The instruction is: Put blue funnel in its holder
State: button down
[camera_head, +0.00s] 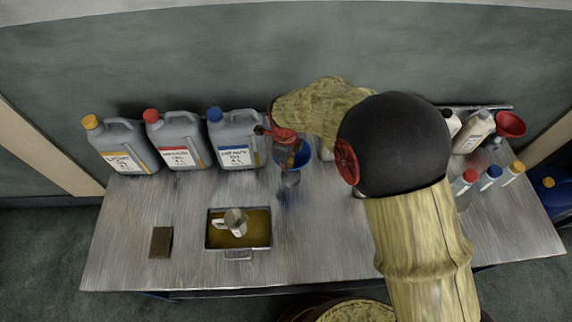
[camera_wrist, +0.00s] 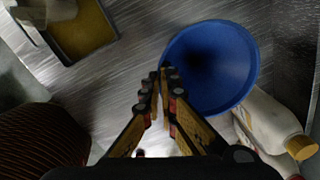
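The blue funnel (camera_head: 304,156) is at the middle back of the table, partly hidden behind my gripper (camera_head: 288,150). In the wrist view its wide round mouth (camera_wrist: 215,62) faces the camera. My gripper's fingers (camera_wrist: 167,78) are closed together at the funnel's left rim and pinch it. A dark shadow on the table below the funnel suggests it is held above the surface. The holder seems to be the rack (camera_head: 485,108) at the back right, where a red funnel (camera_head: 510,124) sits; my arm hides part of that area.
Grey oil jugs (camera_head: 180,142) stand along the back left. A tray of oil (camera_head: 260,228) with a metal cup (camera_head: 236,221) and a brown sponge (camera_head: 161,242) lie in front. Several bottles (camera_head: 488,177) stand at the right. The middle front of the table is clear.

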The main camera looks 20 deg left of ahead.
jog(key=shift+f, duration=0.2)
jog(key=shift+f+b, duration=0.3)
jog(key=shift+f, duration=0.45)
jog(key=shift+f+b, duration=0.4)
jog(key=shift+b, duration=0.05)
jog(key=shift+f, duration=0.3)
jog(key=c, duration=2)
grip_release()
jog(key=shift+o, duration=0.2)
jog(key=shift+r, duration=0.1)
